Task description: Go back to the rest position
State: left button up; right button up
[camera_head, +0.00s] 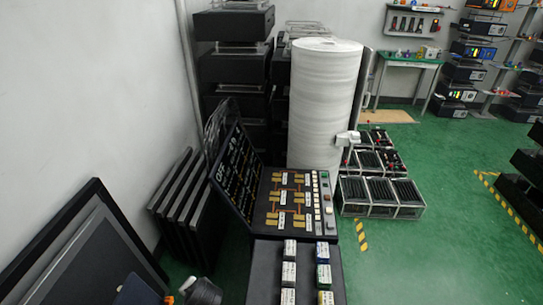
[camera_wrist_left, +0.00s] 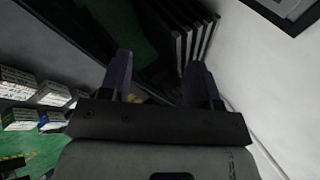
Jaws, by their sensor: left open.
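My left gripper (camera_wrist_left: 158,82) shows in the left wrist view, with its two dark fingers spread apart and nothing between them. It is clear of the dark leaning panels (camera_wrist_left: 185,32) beyond its fingertips. In the head view, a dark rounded part at the bottom edge may be part of my left arm, but its fingers cannot be made out. A control console (camera_head: 287,200) with brown and gold switch parts stands in the middle, with an upright black board (camera_head: 235,172) lettered "OFF" on its left. My right gripper is in neither view.
A black stand (camera_head: 265,270) with small labelled boxes is in front of the console. A large white roll (camera_head: 325,105) stands behind it. Black crates (camera_head: 381,196) are to its right. Framed panels (camera_head: 85,250) lean by the left wall. Green floor (camera_head: 450,220) is open at right.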

pick_arm(q)
notch_tip(320, 180, up, 8)
jog(key=d+f+n+t+h, duration=0.1)
jog(key=d+n+t+h, duration=0.1)
jog(key=s+d+r+n+h, duration=0.25)
jog(key=s+r, duration=0.35)
jog(key=s, duration=0.4)
jog(key=s+a+f+g+h, duration=0.15)
jog(key=s+f, duration=0.35)
jog(key=s, duration=0.7)
jog(key=s+a+f+g, duration=0.15)
jog(key=s+f, duration=0.35)
jog(key=s, duration=0.8)
notch_tip(320, 180, up, 25)
jog(key=w+p, duration=0.1)
jog(key=p, duration=2.3)
jog(key=shift+d+p, duration=0.3)
jog(key=shift+p, duration=0.05)
jog(key=shift+r, duration=0.1)
